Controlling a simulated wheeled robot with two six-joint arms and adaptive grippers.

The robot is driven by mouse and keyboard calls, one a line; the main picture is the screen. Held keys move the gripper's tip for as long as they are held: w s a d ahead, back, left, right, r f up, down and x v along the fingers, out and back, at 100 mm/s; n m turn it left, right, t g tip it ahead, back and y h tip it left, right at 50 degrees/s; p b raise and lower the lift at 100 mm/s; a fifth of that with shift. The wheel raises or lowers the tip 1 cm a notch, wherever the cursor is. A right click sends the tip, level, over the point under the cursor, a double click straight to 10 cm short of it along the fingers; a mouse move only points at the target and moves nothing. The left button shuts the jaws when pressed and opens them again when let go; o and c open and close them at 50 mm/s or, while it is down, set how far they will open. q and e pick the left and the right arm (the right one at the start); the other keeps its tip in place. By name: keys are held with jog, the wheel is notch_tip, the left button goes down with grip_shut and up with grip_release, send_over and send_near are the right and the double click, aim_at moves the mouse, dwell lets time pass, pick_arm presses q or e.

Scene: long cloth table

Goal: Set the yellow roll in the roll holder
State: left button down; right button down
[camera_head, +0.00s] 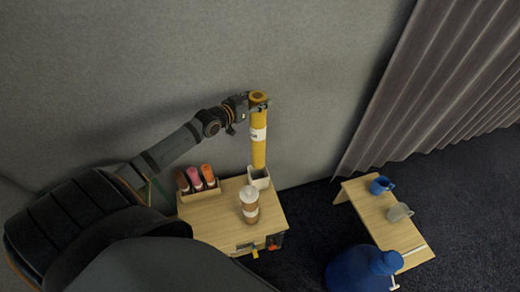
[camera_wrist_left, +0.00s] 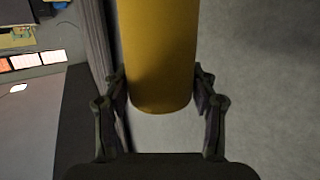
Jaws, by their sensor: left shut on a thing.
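The yellow roll (camera_head: 259,148) is a tall upright tube with a white label band. My left gripper (camera_head: 258,101) is shut on it near its top end. In the left wrist view the roll (camera_wrist_left: 158,55) fills the space between the two fingers (camera_wrist_left: 160,100). The roll holder (camera_head: 259,178) is a small whitish square cup at the back right corner of the small wooden table. The roll's lower end is at the holder's opening; I cannot tell how deep it sits. My right gripper is not in view.
On the small table (camera_head: 212,226) stand a rack with several coloured bottles (camera_head: 196,179) and a lidded cup (camera_head: 249,203). A low bench (camera_head: 385,222) at the right holds a blue mug (camera_head: 381,185) and a grey mug (camera_head: 399,212). A large blue jug (camera_head: 362,268) stands in front.

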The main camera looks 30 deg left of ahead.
aim_at(258, 134)
pick_arm(q)
notch_tip(258, 134, down, 13)
jog(key=b, duration=0.8)
jog(key=shift+r, duration=0.1)
jog(key=shift+f+b, duration=1.7)
jog(key=shift+f, duration=0.5)
jog(key=shift+f, duration=0.15)
jog(key=shift+c, duration=2)
grip_release()
jog(key=shift+f, duration=0.1)
